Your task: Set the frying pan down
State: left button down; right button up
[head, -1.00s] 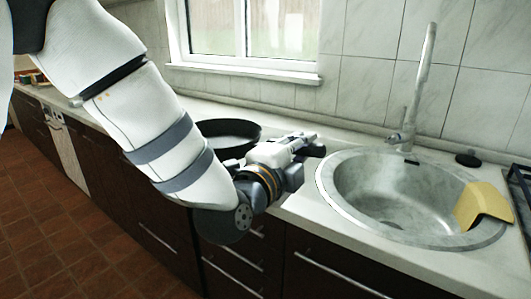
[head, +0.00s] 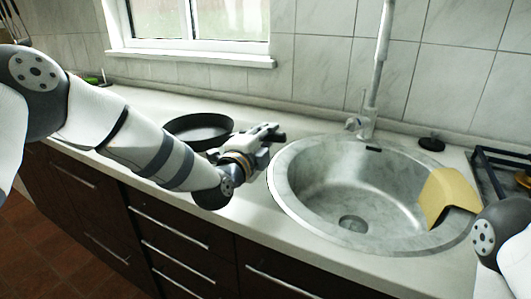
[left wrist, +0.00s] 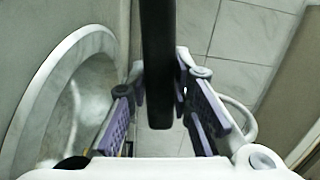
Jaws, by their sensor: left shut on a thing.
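The black frying pan (head: 200,128) is at the left of the sink in the head view, over the pale counter, roughly level. I cannot tell whether its base touches the counter. My left gripper (head: 265,137) is shut on the pan's handle, on the pan's right side, near the sink's left rim. In the left wrist view the dark handle (left wrist: 158,60) runs down between the purple pads of the left gripper (left wrist: 160,115). The pan's bowl is not seen there. My right gripper is out of view; only part of that arm shows at the right edge.
The round sink (head: 352,222) with a tall faucet (head: 378,75) lies right of the pan. A yellow cloth-like thing (head: 447,197) hangs over its rim. A dark hob (head: 500,165) is at the far right. The counter (head: 140,98) looks clear behind the pan.

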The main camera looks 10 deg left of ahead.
pick_arm(q)
jog(key=shift+w+f, duration=0.8)
jog(key=f, duration=0.2)
jog(key=f+b, duration=0.1)
jog(key=shift+w+f, duration=0.3)
jog(key=shift+r, duration=0.1)
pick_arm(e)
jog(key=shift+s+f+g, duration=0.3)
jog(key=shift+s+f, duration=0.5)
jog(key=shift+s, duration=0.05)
pick_arm(q)
jog(key=c, duration=1.4)
grip_release()
jog(key=shift+s+f, duration=0.1)
jog(key=shift+f, duration=0.1)
jog(key=shift+c, duration=0.2)
jog(key=shift+r, duration=0.1)
